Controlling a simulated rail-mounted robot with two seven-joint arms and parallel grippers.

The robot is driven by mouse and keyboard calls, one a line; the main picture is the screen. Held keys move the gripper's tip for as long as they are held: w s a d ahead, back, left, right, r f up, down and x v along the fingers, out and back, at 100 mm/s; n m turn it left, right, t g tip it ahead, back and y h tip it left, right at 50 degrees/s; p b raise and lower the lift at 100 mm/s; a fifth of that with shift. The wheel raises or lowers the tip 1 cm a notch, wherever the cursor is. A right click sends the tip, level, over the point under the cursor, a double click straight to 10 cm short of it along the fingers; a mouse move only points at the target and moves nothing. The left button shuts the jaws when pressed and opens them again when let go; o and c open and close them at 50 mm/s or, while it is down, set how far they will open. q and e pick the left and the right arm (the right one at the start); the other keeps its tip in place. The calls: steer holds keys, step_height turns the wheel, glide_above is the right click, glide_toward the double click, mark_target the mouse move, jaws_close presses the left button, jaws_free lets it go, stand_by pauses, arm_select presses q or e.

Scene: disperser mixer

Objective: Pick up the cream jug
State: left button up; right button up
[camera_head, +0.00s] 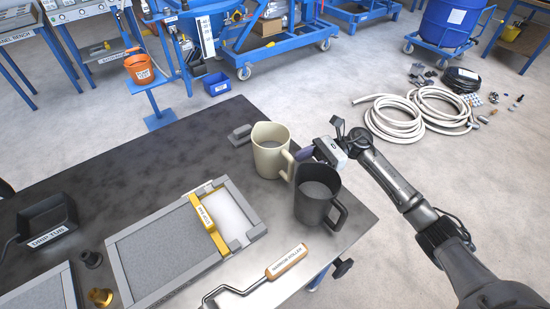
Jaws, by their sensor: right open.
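The cream jug (268,153) stands upright at the right end of the dark table, its handle toward the right. My right gripper (303,153) is beside the jug's handle, at its right. It is open; the picture does not show clearly whether its fingers touch the handle. A dark grey jug (317,195) stands just in front of and to the right of the cream one, its handle also to the right. My left gripper is not in view.
A framed tray with a yellow-labelled bar (208,225), a narrow roller (286,262) and a drip tub (46,218) lie on the table (130,170). Coiled white hoses (420,110) lie on the floor beyond.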

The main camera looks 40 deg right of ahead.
mark_target(276, 157)
steer(key=a, duration=0.3)
steer(key=shift+w+a, duration=0.25)
steer(key=shift+w, duration=0.15)
steer(key=shift+d, duration=0.1)
steer(key=shift+c, duration=0.2)
jaws_close()
stand_by(0.6)
steer(key=shift+r, duration=0.1)
